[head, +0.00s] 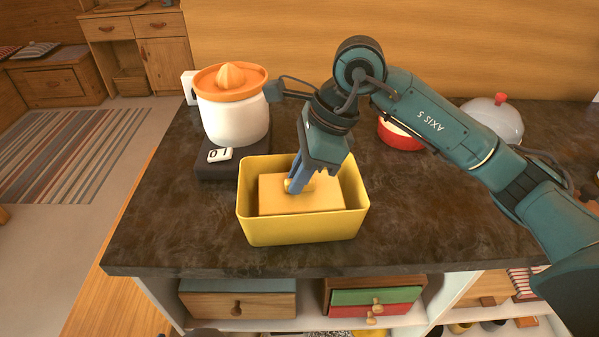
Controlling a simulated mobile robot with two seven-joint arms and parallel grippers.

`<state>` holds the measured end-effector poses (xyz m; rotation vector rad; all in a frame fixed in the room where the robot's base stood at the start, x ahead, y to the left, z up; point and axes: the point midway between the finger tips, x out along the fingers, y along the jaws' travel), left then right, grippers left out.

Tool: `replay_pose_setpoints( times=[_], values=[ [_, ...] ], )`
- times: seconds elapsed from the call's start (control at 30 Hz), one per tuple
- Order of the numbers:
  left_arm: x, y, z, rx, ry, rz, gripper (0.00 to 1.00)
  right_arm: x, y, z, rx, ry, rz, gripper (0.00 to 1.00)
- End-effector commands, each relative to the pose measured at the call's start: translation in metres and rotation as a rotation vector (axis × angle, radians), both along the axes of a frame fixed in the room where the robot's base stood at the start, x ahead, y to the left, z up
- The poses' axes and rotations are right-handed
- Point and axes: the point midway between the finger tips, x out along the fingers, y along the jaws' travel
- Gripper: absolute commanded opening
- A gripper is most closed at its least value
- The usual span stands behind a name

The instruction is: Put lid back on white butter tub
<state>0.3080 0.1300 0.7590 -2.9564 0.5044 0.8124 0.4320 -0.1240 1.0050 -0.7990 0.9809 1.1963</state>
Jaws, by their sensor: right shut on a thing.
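A yellow rectangular tub (302,229) stands open-topped near the front of the dark counter; it looks yellow, not white. A flat tan-orange lid (305,201) with a small yellow knob (291,186) shows within the tub's rim. The lid is smaller than the opening, with gaps at its left and right. My right gripper (295,186) points down over the tub, shut on the lid's knob. I cannot tell whether the lid rests on anything or hangs from the gripper. The inside of the tub below the lid is hidden. My left gripper is not in view.
A white juicer (232,119) with an orange top stands on a black scale (219,172) behind left. A red bowl (399,135) and a glass dome with a red knob (496,121) stand behind my right arm.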

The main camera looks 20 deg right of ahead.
Motion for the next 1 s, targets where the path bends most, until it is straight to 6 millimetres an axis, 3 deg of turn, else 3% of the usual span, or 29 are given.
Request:
replay_pose_setpoints(
  times=[0.23, 0.27, 0.5, 0.73, 1.0],
  values=[
    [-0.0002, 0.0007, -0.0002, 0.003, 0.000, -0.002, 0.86, 0.0001, -0.0001, 0.0002, 0.000, 0.000, 0.000, 0.00],
    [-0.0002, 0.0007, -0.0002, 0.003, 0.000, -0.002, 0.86, 0.0001, -0.0001, 0.0002, 0.000, 0.000, 0.000, 0.15],
    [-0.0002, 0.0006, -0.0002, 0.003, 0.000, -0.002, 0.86, 0.0001, -0.0001, 0.0001, 0.000, 0.000, 0.000, 0.35],
    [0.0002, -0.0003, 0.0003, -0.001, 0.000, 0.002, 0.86, 0.0000, 0.0000, 0.0000, 0.000, 0.000, 0.000, 0.41],
    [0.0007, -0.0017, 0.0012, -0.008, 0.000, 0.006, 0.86, 0.0000, 0.0000, 0.0000, 0.000, 0.000, 0.000, 0.61]
  ],
)
